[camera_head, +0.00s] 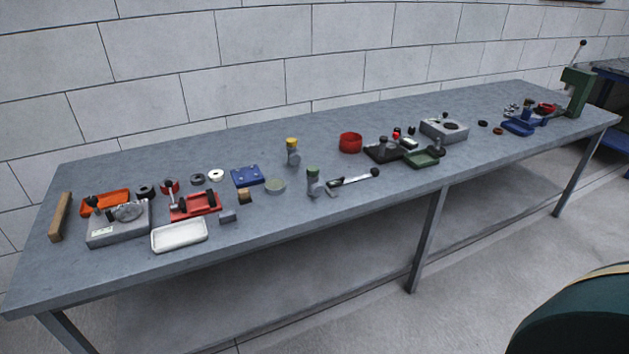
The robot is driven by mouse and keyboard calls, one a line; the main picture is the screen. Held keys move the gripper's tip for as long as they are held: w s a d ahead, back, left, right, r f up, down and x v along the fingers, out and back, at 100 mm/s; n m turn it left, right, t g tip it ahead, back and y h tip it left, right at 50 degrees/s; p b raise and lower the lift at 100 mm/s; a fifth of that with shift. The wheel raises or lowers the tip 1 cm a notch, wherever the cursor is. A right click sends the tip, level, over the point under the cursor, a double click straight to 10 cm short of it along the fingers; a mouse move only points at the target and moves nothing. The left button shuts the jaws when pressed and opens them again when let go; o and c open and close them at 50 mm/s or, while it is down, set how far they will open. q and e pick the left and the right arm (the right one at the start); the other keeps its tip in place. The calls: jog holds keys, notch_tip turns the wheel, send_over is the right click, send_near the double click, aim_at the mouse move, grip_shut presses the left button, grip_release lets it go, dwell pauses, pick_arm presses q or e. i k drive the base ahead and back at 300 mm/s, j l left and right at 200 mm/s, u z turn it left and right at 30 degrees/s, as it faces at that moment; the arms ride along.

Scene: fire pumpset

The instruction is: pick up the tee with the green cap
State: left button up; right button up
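The tee with the green cap (313,182) stands upright on the grey workbench near its front edge, left of the middle of the picture. Its body is grey and the green cap is on top. A similar tee with a yellow cap (292,152) stands behind it and slightly to the left. A flat tool with a black knob (355,178) lies just to the right of the green-capped tee. Neither of my grippers shows in the head view.
The long grey workbench (300,215) stands against a block wall. A dark green rounded object (575,315) fills the lower right corner.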

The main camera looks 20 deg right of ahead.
aim_at(314, 190)
jog(key=i+l+z, duration=0.1)
jog(key=i, duration=0.35)
jog(key=i+l, duration=0.3)
jog(key=i, duration=0.15)
jog(key=k+l+z, duration=0.05)
